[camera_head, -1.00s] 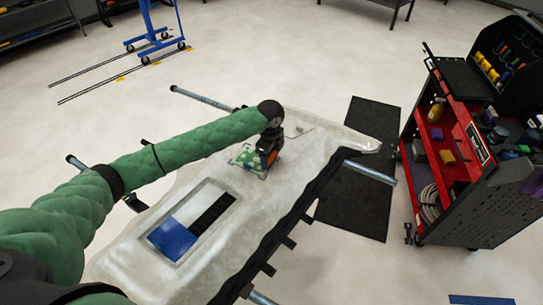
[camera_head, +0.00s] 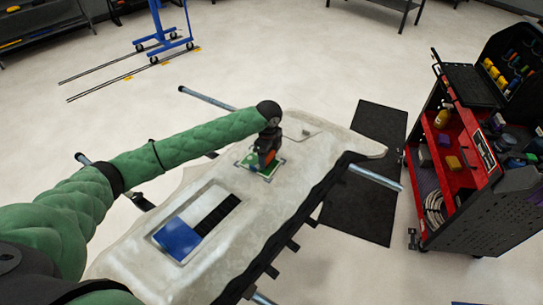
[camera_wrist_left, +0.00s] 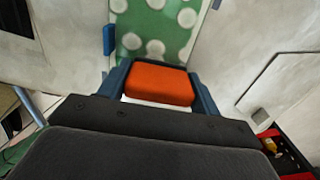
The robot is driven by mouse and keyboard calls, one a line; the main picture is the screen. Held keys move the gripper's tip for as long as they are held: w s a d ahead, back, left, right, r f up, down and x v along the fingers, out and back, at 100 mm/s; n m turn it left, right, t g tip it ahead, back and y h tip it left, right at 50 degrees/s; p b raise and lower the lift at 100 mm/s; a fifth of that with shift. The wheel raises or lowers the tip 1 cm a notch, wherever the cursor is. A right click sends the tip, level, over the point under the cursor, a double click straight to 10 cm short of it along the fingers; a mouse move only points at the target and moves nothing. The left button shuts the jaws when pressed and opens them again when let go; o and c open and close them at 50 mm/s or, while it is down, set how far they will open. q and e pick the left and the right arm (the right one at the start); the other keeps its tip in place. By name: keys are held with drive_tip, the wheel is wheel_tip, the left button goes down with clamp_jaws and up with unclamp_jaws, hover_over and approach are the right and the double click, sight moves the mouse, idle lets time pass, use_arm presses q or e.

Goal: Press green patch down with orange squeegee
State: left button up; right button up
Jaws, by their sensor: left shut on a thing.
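The green patch (camera_head: 248,161) with pale dots lies on the light panel (camera_head: 310,160). It also shows in the left wrist view (camera_wrist_left: 155,25), with a blue tab at its left edge. My left gripper (camera_head: 266,160) is over the patch and shut on the orange squeegee (camera_wrist_left: 158,84). The squeegee sits between the blue fingertips, close above or on the patch's near edge; I cannot tell whether it touches. In the head view the gripper hides part of the patch. My right gripper is not in view.
A recess with a blue and black insert (camera_head: 180,240) lies in the panel nearer to me. A red and black tool cart (camera_head: 470,170) stands at the right. A dark mat (camera_head: 360,205) lies on the floor beside the panel. Metal bars stick out under the panel.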

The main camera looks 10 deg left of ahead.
sight(248, 153)
use_arm(q)
drive_tip(key=shift+w+a, duration=0.1)
drive_tip(key=shift+a, duration=0.2)
drive_tip(key=shift+a, duration=0.15)
drive_tip(key=shift+w+a+p, duration=0.2)
drive_tip(key=shift+a, duration=0.3)
drive_tip(key=shift+w+a+p, duration=0.15)
drive_tip(key=shift+a, duration=0.3)
drive_tip(key=shift+a, duration=0.1)
drive_tip(key=shift+w+a, duration=0.35)
drive_tip(key=shift+a, duration=0.55)
drive_tip(key=shift+a+p, duration=0.15)
drive_tip(key=shift+p, duration=0.15)
drive_tip(key=shift+w+a, duration=0.3)
drive_tip(key=shift+a, duration=0.65)
drive_tip(key=shift+a, duration=0.1)
drive_tip(key=shift+w+a+p, duration=0.25)
drive_tip(key=shift+a+p, duration=0.2)
drive_tip(key=shift+a, duration=0.25)
